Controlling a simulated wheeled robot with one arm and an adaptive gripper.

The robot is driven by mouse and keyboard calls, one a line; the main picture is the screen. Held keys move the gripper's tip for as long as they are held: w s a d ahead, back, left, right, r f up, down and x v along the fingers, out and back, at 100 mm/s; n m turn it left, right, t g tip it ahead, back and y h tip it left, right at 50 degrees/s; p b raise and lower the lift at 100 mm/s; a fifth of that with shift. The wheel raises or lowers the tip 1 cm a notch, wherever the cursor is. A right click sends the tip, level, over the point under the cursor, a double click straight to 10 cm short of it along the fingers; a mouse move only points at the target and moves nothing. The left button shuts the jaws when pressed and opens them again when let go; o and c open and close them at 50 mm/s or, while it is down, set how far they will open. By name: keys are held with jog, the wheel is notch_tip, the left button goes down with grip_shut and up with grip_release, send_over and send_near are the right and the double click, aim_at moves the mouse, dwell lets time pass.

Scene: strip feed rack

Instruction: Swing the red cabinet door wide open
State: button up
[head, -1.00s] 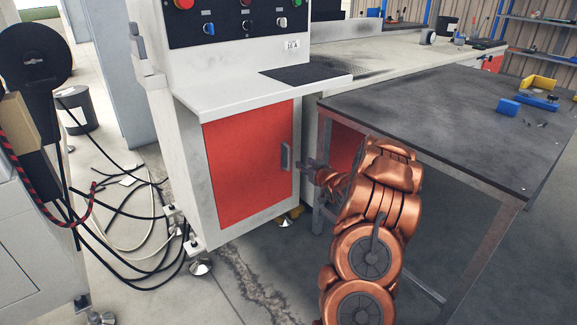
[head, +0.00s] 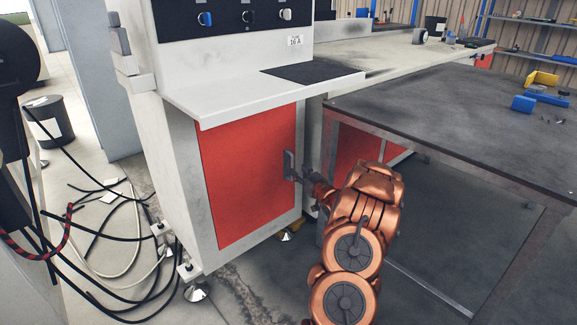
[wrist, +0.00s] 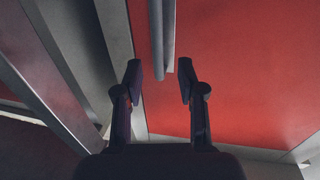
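The red cabinet door (head: 240,185) sits flush in the front of the pale machine cabinet and looks closed. Its grey vertical bar handle (head: 288,164) is on the door's right side. My gripper (head: 297,177) is at the handle's lower part in the head view, its fingertips partly hard to make out. In the wrist view my gripper (wrist: 160,68) is open, with its two fingers apart. The handle's end (wrist: 162,50) lies between the fingertip lines, with a gap on each side. The red door (wrist: 240,75) fills the background there. I cannot tell the depth between fingers and handle.
A dark-topped table (head: 450,130) stands close on the right, its metal legs near my arm. A pale shelf (head: 260,97) juts out above the door. Loose cables (head: 110,235) lie on the floor at left. The floor before the door looks clear.

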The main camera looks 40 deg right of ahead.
aim_at(293, 165)
jog(key=b+x, duration=0.1)
jog(key=x, duration=0.3)
jog(key=shift+w+d+f, duration=0.15)
jog(key=shift+b+x, duration=0.45)
jog(key=shift+x, duration=0.4)
grip_shut()
